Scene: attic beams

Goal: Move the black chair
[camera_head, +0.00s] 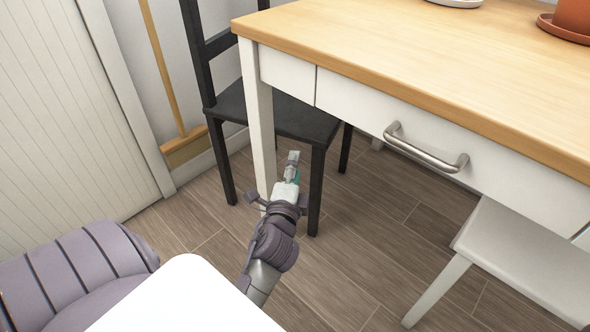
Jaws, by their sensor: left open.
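The black chair (290,118) stands upright at the far side of the table's left end, with its seat partly under the tabletop. Its slatted back (196,50) rises at the upper left, and the table's corner and white leg hide part of it. My left gripper (292,160) reaches forward in the middle of the view, close to the table leg and the chair's near leg (316,190). It is open and no object shows in it. Whether it touches the chair cannot be told. My right gripper is not in view.
The wooden-topped table (420,60) with a white drawer and metal handle (425,150) fills the right. A white stool (530,255) stands under it at lower right. A broom (180,140) leans on the wall behind the chair. Wooden floor (345,275) is clear in front.

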